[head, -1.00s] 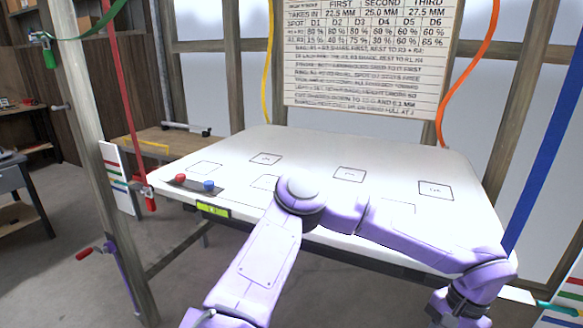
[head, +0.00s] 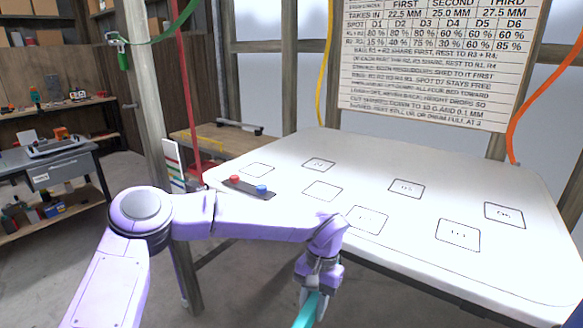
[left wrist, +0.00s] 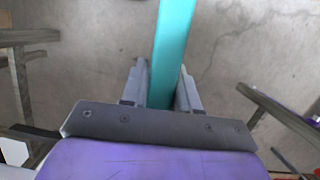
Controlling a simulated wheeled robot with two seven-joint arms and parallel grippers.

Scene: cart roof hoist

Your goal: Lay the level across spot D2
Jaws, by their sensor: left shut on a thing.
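My left gripper (head: 311,290) is shut on a long teal bar, the level (head: 307,312), in front of the white panel's near edge. In the left wrist view the fingers (left wrist: 160,92) close around the level (left wrist: 172,45), which runs away from them over grey floor. The white panel (head: 285,214) carries several outlined square spots, such as a back one (head: 406,188) and two front ones (head: 367,220) (head: 458,235). Their labels are too small to read surely, so I cannot tell which is D2. My right gripper is out of view.
A dark strip with a red button (head: 235,178) and a blue button (head: 262,189) lies on the panel's left. A post (head: 160,120) and red strap (head: 187,100) stand left of it. A written board (head: 425,65) hangs behind. The panel's top is otherwise clear.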

